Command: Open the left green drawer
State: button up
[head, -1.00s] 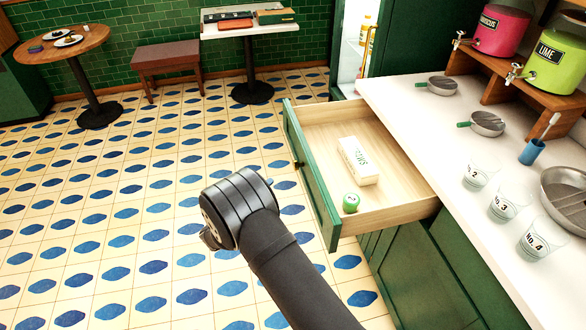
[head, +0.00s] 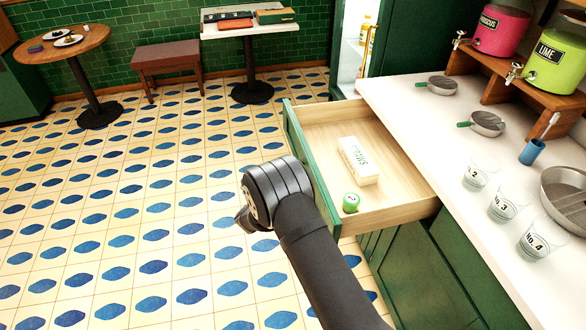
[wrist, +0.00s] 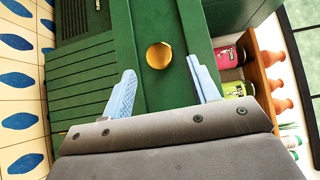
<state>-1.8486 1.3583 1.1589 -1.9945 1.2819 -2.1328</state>
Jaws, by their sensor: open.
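A green-fronted drawer (head: 318,190) stands pulled out from the counter in the head view, showing its pale wood inside. My black wrist is in front of it, at its lower left; my fingers are not clear there. In the wrist view my gripper (wrist: 160,88) is open and empty, with two light-blue fingers apart. A round brass knob (wrist: 159,55) on a green front (wrist: 150,20) shows ahead, between the fingers' lines. The fingers do not appear to touch it. I cannot tell whether this front is the open drawer's.
The drawer holds a white box (head: 358,160) and a green round item (head: 350,203). The white counter (head: 420,120) carries strainers, numbered cups and a blue cup (head: 532,152). Pink (head: 502,28) and lime (head: 555,60) dispensers stand on a wooden stand. The tiled floor at left is clear.

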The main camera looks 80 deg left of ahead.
jog(key=shift+x, duration=2.15)
jog(key=shift+c, duration=0.4)
